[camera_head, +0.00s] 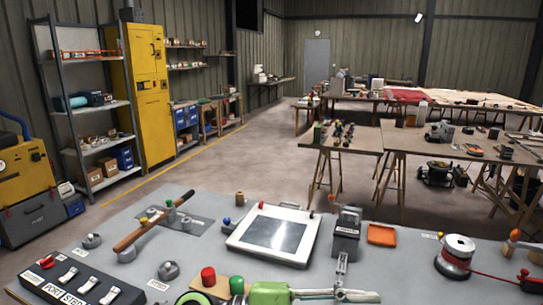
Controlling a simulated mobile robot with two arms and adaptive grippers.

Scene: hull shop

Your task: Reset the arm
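The task's arm cannot be singled out for certain. A grey table (215,205) fills the front of the view. A long wooden bar (150,222) lies slanted across small grey mounts on its left part. A green tool (270,293) with a metal front end (340,294) lies at the bottom edge, partly cut off. A black panel (75,287) with several light switches or levers and a label partly reading "PORT STE" sits at the lower left. Neither of my grippers shows in this view.
A white framed panel (273,235) lies mid-table. A dark grey box (346,236), an orange tray (381,235) and a spool with red line (456,254) are to its right. Red and green knobs (208,277) stand in front. Worktables (440,140) stand behind; the floor (240,160) between is open.

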